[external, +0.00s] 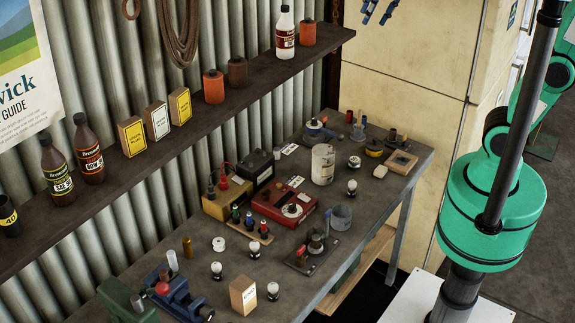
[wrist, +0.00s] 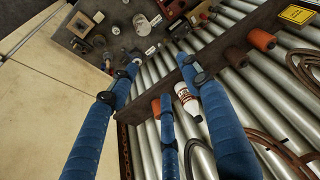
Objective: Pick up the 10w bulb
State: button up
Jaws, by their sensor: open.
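Several small white bulbs with dark bases stand on the workbench (external: 385,205), among them a front bulb (external: 273,290), a left bulb (external: 217,268), a middle bulb (external: 254,249) and a far bulb (external: 352,186). I cannot read any wattage, so I cannot tell which is the 10w bulb. My gripper (external: 375,12) is high at the top edge of the external view, well above the bench and apart from the bulbs. In the wrist view my gripper (wrist: 160,68) has its blue fingers spread, with nothing between them. The bench's far end shows beyond them, its items too small to identify surely.
A wall shelf (external: 190,125) holds bottles, boxes and orange canisters (external: 213,87). The bench is crowded with a red device (external: 284,204), a black battery (external: 256,168), a white can (external: 322,164), a blue vise (external: 180,298) and a box (external: 243,295). A cream cabinet (external: 410,85) stands behind.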

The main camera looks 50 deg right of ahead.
jog(key=w+a+r+g, duration=0.1)
jog(key=w+a+r, duration=0.2)
jog(key=w+a, duration=0.75)
jog(key=n+g, duration=0.3)
send_over(214, 263)
notch_tip(214, 263, down, 14)
notch_tip(214, 263, down, 42)
jog(key=shift+f+h, duration=0.15)
jog(key=shift+h, duration=0.25)
jog(key=shift+w, duration=0.1)
jog(key=shift+f+p, duration=0.45)
jog(key=shift+f, duration=3.85)
